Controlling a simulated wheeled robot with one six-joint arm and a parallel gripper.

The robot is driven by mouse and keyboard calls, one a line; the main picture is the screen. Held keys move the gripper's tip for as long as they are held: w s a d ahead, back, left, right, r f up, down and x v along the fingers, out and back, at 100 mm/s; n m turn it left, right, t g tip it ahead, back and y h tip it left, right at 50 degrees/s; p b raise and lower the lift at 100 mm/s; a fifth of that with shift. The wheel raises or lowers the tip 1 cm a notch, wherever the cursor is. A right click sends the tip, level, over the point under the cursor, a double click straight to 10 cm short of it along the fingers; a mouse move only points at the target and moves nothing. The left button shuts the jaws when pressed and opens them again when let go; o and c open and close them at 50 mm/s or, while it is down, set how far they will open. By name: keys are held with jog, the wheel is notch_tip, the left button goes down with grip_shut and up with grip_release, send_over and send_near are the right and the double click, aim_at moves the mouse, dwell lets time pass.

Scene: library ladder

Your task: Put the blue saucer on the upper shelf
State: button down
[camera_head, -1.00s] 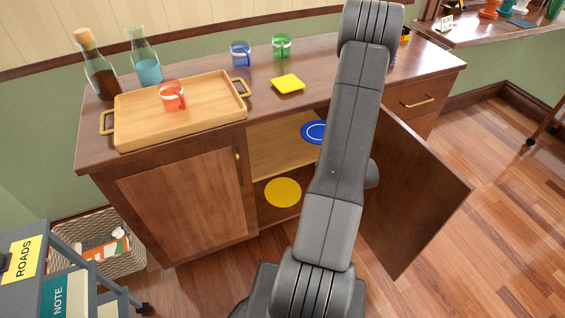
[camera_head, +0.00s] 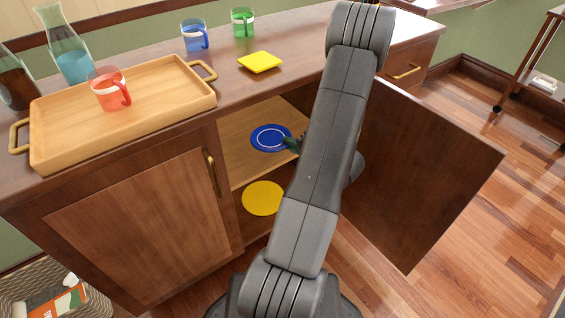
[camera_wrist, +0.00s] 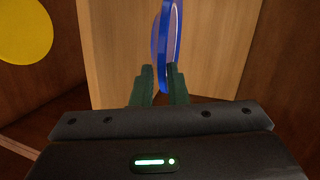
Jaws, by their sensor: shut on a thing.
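The blue saucer (camera_head: 270,138) has a pale ring and shows inside the open cabinet, at the level of the upper shelf (camera_head: 237,165). My gripper (camera_head: 296,144) is shut on its right edge, partly hidden by my arm. In the wrist view the saucer (camera_wrist: 166,45) stands edge-on between the two dark green fingertips (camera_wrist: 160,80). The pale wooden shelf board (camera_wrist: 115,50) fills the view behind it. I cannot tell whether the saucer touches the shelf.
A yellow disc (camera_head: 263,198) shows in the lower compartment. The right cabinet door (camera_head: 425,180) stands wide open; the left door (camera_head: 140,235) is shut. On top are a tray (camera_head: 160,115) with a red mug (camera_head: 108,90), bottles, a blue mug, a green mug and a yellow square.

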notch_tip(320, 180, down, 7)
jog(key=b, duration=0.2)
jog(key=shift+f+b, duration=0.15)
jog(key=shift+b, duration=0.15)
jog(key=shift+f, duration=0.1)
jog(key=c, duration=1.4)
grip_release()
jog(key=shift+c, duration=0.2)
jog(key=p+v, duration=0.3)
jog(key=v, duration=0.9)
jog(key=shift+p, duration=0.3)
jog(key=b+x, duration=0.3)
jog(key=x, duration=0.9)
jog(key=shift+b, duration=0.3)
